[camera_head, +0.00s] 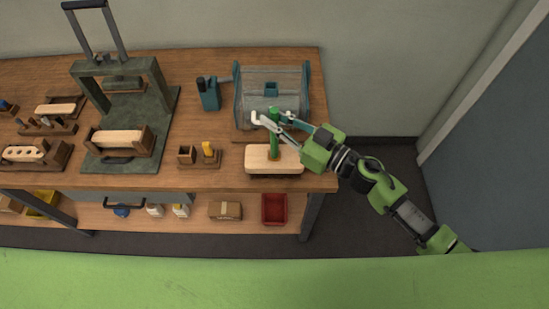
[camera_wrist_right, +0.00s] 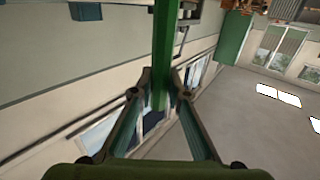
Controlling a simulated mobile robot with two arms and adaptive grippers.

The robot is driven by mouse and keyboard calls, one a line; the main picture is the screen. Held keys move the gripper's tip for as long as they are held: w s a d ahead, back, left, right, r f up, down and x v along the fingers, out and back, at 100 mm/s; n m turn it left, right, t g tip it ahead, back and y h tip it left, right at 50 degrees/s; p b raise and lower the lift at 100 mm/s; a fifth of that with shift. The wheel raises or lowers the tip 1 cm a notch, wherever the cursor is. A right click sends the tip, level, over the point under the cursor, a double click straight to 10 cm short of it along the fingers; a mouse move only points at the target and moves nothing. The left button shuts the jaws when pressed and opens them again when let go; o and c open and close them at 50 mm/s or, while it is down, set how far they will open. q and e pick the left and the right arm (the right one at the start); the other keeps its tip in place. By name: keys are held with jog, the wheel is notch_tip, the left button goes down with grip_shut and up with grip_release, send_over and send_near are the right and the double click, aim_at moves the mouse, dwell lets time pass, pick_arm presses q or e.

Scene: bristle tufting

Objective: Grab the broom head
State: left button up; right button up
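The broom head appears to be a pale wooden block (camera_head: 273,168) at the right front of the bench. A green bar (camera_head: 274,143) stands upright from it. My right gripper (camera_head: 271,116) is at the upper part of the bar, with its fingers on either side of it. In the right wrist view, the bar (camera_wrist_right: 163,45) runs between the two fingers (camera_wrist_right: 160,92). I cannot tell whether the fingertips press on it. My left gripper is not in view.
A grey drum-like box with teal ends (camera_head: 255,82) stands close behind the block. A small wooden holder with a yellow piece (camera_head: 208,153) is to its left. A green press (camera_head: 121,75) stands farther left. A red bin (camera_head: 274,209) sits on the lower shelf.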

grip_shut()
jog(key=shift+r, duration=0.1)
